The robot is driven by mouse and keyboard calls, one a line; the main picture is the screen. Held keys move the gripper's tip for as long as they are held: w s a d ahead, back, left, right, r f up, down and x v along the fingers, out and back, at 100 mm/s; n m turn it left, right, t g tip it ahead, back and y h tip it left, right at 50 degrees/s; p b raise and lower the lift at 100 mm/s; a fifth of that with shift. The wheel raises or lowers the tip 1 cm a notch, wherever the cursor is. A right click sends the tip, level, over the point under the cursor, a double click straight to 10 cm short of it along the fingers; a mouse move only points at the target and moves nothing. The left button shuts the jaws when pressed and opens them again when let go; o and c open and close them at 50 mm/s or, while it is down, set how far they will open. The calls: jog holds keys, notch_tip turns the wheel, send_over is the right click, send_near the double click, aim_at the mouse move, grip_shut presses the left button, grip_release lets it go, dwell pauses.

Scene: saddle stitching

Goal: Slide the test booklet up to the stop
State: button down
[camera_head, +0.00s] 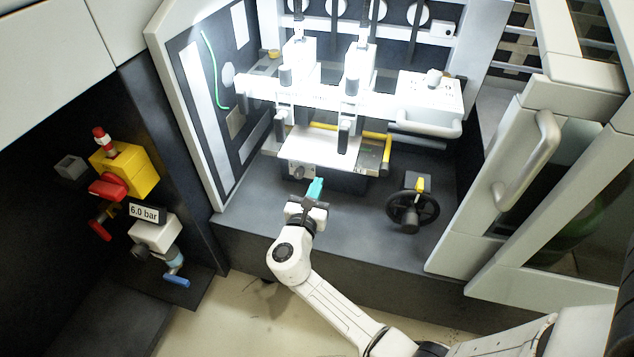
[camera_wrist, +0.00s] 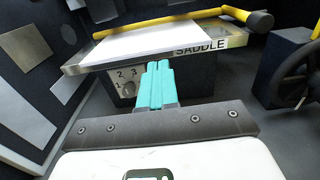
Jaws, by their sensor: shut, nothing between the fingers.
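A flat white piece, which looks like the test booklet (camera_head: 318,150), lies on the saddle table in the head view. It also shows in the wrist view (camera_wrist: 150,42), on the table plate marked SADDLE (camera_wrist: 210,48). My gripper (camera_head: 315,187) has its teal fingers together and empty, in front of and below the table's front edge. In the wrist view the fingertips (camera_wrist: 157,68) point at the table front, beside a numbered knob (camera_wrist: 130,88), apart from the booklet. I cannot tell which part is the stop; the booklet's far edge lies near a yellow bar (camera_wrist: 170,22).
White stitching heads (camera_head: 360,75) with dark posts stand above the table. A black handwheel (camera_head: 413,208) is at the right. A side panel (camera_head: 205,95) bounds the left, and a door with a handle (camera_head: 528,155) the right. The dark deck before the table has free room.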

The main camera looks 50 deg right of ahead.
jog(key=p+v, duration=0.1)
jog(key=v, duration=0.8)
jog(key=s+d+f+m+g+y, duration=0.1)
jog(key=s+f+m+g+y, duration=0.15)
jog(key=s+m, duration=0.4)
jog(key=s+d+f+m+g+y, duration=0.2)
jog(key=s+m+g+y, duration=0.15)
jog(key=s+m, duration=0.3)
jog(key=s+a+m+y, duration=0.7)
jog(key=a+m+y, duration=0.2)
jog(key=a+y, duration=0.25)
notch_tip(320, 180, up, 17)
jog(key=p, duration=1.8)
jog(key=shift+r+t+h, duration=0.2)
jog(key=shift+t+h, duration=0.15)
jog(key=shift+t, duration=0.05)
jog(key=shift+s+a, duration=0.1)
